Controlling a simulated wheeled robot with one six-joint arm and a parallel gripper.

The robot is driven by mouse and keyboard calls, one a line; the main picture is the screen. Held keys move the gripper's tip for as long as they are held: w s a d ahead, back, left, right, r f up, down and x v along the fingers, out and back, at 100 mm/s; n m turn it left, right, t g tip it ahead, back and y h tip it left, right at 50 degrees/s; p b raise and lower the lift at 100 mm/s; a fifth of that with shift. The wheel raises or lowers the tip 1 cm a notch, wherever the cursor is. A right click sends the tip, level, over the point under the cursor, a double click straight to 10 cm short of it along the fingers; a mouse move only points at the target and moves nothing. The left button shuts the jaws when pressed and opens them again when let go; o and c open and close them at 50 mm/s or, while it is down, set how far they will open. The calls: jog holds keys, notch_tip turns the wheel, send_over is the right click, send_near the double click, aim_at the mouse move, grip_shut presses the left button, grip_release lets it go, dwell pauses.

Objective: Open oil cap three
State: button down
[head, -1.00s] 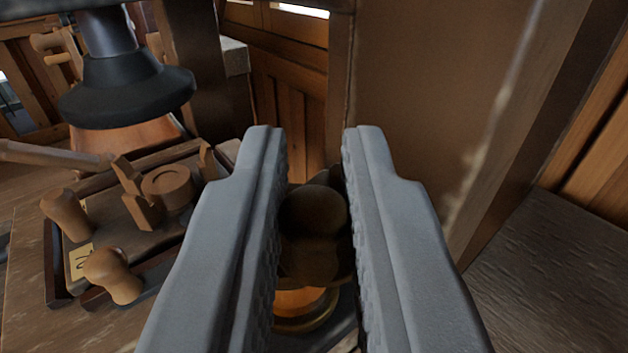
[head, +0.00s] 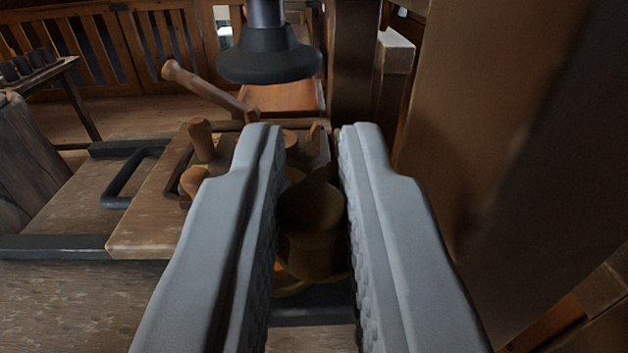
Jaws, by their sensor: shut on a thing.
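My gripper (head: 312,200) is shut on a dark brown, rounded wooden piece (head: 312,215), which sits between the grey ribbed fingers. It looks like a turned cap or knob, but no number shows on it. A shiny orange-brown rim (head: 292,287) shows just below it, partly hidden by the left finger. I cannot tell whether the rim belongs to the held piece or is separate. No other oil cap can be clearly made out.
Beyond the left finger, a wooden bench top (head: 150,225) carries turned knobs (head: 202,141) and a long wooden handle (head: 205,88). A dark bell-shaped fixture (head: 268,60) hangs above. A large brown post (head: 500,130) stands close on the right.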

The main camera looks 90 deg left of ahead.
jog(key=shift+r, duration=0.1)
dwell(0.4)
jog(key=c, duration=1.5)
grip_release()
jog(key=shift+a, duration=0.1)
jog(key=shift+o, duration=0.2)
jog(key=d, duration=1.2)
jog(key=shift+s, duration=0.3)
jog(key=shift+s, duration=0.15)
